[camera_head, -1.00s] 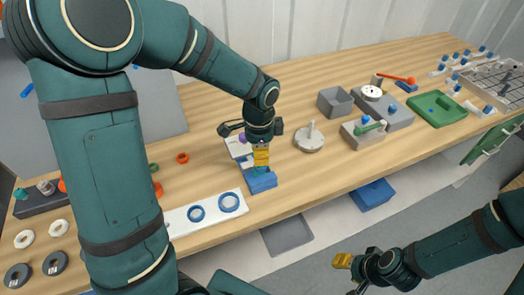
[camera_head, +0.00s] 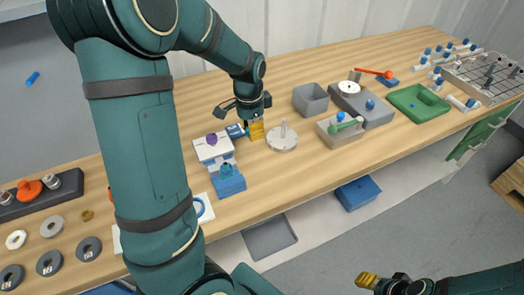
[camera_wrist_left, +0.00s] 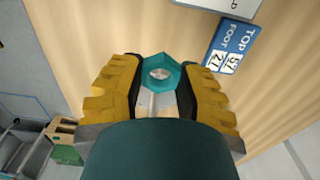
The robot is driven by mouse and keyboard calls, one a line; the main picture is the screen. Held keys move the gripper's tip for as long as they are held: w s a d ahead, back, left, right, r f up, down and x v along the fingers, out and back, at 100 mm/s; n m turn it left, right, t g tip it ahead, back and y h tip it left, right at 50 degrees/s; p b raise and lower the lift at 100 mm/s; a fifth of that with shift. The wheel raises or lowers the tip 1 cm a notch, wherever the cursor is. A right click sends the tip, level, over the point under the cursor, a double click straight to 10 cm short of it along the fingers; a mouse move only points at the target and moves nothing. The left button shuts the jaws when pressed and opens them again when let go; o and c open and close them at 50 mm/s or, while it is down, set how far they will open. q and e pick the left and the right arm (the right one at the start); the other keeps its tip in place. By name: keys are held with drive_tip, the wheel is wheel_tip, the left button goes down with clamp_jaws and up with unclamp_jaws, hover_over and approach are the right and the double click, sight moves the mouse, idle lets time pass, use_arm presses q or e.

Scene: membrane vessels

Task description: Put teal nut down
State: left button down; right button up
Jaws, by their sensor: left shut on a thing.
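My left gripper (camera_head: 254,131) is shut on the teal nut (camera_wrist_left: 161,74). In the left wrist view the hexagonal nut sits between the yellow fingertips, with a round grey hole in its middle. In the head view the nut is mostly hidden by the fingers. The gripper is over the wooden table (camera_head: 262,177), between a blue label card (camera_head: 235,131) and a round grey disc with a post (camera_head: 283,141). I cannot tell whether the nut touches the table. My right gripper (camera_head: 367,281) is low over the floor, away from the table; its jaw opening is unclear.
A grey bin (camera_head: 310,100) and a green tray (camera_head: 418,104) are to the right. Bare wood lies in front of the disc.

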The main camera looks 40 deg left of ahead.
sight(253, 153)
use_arm(q)
wheel_tip(253, 153, down, 8)
drive_tip(key=shift+f+b, duration=0.1)
drive_tip(key=shift+b, duration=0.9)
drive_tip(key=shift+f, duration=0.15)
drive_tip(key=c, duration=0.7)
unclamp_jaws()
wheel_tip(253, 153, up, 12)
drive_tip(key=p, duration=0.3)
drive_tip(key=shift+s+a, duration=0.1)
drive_tip(key=shift+s, duration=0.05)
drive_tip(key=shift+r, duration=0.2)
